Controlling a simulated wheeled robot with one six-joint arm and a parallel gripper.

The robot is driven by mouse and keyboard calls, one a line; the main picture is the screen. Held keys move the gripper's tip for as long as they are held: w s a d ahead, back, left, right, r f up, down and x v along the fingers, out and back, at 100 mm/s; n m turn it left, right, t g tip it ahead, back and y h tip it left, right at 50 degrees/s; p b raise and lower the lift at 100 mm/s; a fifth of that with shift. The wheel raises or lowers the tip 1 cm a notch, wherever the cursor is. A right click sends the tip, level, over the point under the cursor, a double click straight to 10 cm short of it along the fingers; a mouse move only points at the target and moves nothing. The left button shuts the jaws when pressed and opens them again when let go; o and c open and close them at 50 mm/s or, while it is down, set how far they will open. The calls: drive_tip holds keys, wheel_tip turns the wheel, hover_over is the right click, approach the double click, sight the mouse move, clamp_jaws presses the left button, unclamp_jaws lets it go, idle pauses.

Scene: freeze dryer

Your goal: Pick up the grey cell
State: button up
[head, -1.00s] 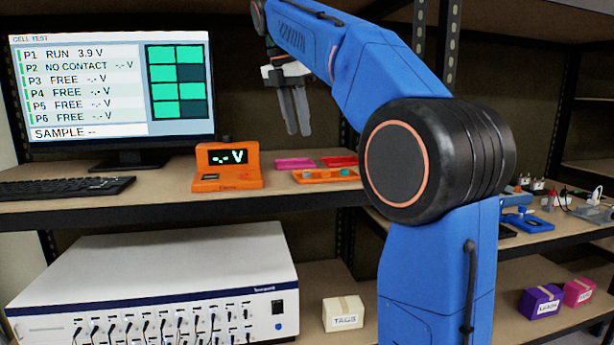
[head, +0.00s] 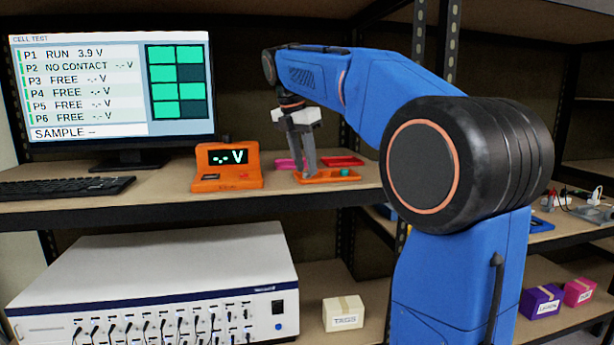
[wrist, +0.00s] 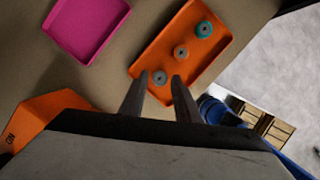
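The grey cell (wrist: 160,77) is a small round piece at the near end of the orange tray (wrist: 148,62) in the wrist view. My gripper (wrist: 156,82) is open, with one finger on each side of the grey cell in that view. I cannot tell whether the fingers touch it. In the head view my gripper (head: 306,175) reaches down at the left part of the orange tray (head: 325,178), and the grey cell is hidden behind the fingers.
A magenta tray (wrist: 88,25) lies beside the orange tray; a red-pink tray (head: 343,161) lies behind it. The orange voltage reader (head: 228,182) and the monitor (head: 112,85) stand to the left. The shelf's front edge (head: 180,207) is close by the tray.

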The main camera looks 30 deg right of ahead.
drive_tip(key=shift+d+f, duration=0.1)
drive_tip(key=shift+f, duration=0.3)
clamp_jaws()
